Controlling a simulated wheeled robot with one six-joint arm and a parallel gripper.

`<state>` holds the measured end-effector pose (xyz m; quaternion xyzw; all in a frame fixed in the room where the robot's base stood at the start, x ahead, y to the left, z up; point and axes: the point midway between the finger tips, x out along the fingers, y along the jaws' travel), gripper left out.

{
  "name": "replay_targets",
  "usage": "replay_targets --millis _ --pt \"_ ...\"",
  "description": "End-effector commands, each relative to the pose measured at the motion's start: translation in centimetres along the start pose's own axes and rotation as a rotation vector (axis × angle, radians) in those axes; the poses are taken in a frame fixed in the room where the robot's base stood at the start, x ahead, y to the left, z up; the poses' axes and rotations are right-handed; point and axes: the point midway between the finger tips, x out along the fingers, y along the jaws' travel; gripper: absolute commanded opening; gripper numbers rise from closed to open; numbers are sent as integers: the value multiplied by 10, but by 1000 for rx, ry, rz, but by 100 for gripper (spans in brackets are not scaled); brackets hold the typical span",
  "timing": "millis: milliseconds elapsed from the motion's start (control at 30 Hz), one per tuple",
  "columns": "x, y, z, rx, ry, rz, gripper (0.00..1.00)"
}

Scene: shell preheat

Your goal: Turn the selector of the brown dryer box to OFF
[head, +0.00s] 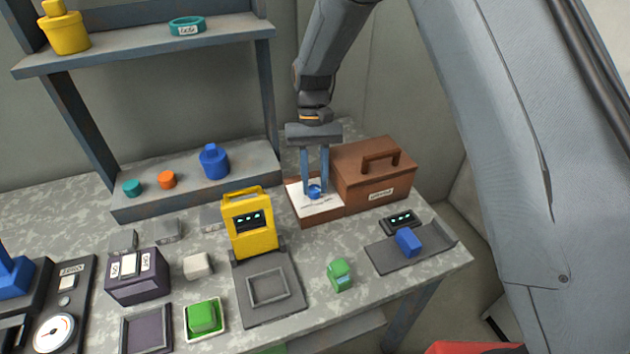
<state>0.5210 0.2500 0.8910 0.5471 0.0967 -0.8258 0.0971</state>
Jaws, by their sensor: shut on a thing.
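The brown dryer box (370,185) stands at the back right of the table, with a handle on its lid and a small label on its front. A lower section with a white dial plate (318,208) joins its left side. A small blue selector knob (315,191) sits on that plate. My gripper (315,186) points down from above, with its two blue-grey fingers closed around the knob. Marks on the white plate are too small to read, so the knob's setting cannot be told.
A yellow device (249,224) stands left of the dryer box. A blue block (408,242) on a grey tray (440,239) and a green item (339,275) are in front. A shelf (200,177) with a blue bottle (214,162) stands behind left.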

Motion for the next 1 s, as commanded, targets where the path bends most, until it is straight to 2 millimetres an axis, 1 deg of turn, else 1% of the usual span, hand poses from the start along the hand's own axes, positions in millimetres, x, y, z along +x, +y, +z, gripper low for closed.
replay_targets --millis 33,133,467,567,800,900,1000 --pt "-2 -1 0 -1 3 -2 27" --pt "-1 -1 0 -1 3 -2 44" --pt "-3 0 -1 1 2 -2 44" --pt "-12 0 -2 1 4 -2 44" --pt "-50 0 -2 0 5 -2 44" --pt "-64 0 -2 -1 4 -2 44" --pt "-73 0 -1 0 3 -2 44"
